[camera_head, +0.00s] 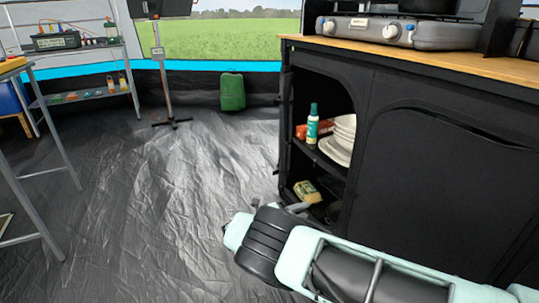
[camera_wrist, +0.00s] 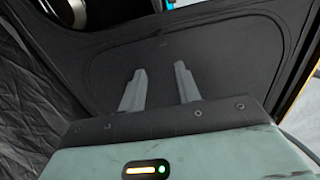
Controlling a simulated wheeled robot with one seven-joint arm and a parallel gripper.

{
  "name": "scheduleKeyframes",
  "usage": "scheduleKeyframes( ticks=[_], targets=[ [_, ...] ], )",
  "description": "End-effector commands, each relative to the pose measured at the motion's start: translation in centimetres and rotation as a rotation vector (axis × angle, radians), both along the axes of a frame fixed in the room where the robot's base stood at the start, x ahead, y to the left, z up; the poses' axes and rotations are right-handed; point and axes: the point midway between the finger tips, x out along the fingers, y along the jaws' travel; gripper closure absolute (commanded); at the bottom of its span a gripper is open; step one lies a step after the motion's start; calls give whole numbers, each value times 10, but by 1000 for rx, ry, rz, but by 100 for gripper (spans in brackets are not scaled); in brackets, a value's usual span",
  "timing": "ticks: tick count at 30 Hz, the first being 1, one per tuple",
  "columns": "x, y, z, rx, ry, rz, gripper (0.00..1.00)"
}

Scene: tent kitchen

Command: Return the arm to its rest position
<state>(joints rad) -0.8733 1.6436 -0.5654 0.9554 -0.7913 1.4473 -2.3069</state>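My arm, pale green and black, reaches in from the lower right in the head view, in front of the black fabric cupboard (camera_head: 440,185). My gripper shows in the wrist view (camera_wrist: 158,85) with its two grey fingers apart and nothing between them. Behind the fingers is a dark fabric panel with a curved seam (camera_wrist: 225,60). In the head view the gripper end is mostly hidden behind the arm, near the cupboard's open lower compartment.
The open cupboard holds a green bottle (camera_head: 312,124), white plates (camera_head: 341,142) and a small box (camera_head: 307,191). A stove (camera_head: 400,31) stands on the wooden top (camera_head: 470,62). A metal shelf (camera_head: 85,96) is at left. The black floor (camera_head: 150,200) between is clear; a green case (camera_head: 232,92) stands behind.

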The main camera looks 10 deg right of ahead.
Motion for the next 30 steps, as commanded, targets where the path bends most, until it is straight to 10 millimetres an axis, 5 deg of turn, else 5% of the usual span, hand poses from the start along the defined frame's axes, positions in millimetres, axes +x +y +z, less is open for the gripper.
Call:
scheduleKeyframes(
  ticks=[5,11,21,30],
  targets=[
    [-9,-15,17,180,-96,-110,67],
    [-46,-24,43,535,-327,-375,67],
    [-140,11,110,979,-753,-917,67],
    [-243,43,189,1146,-1124,-1428,67]
  ],
)
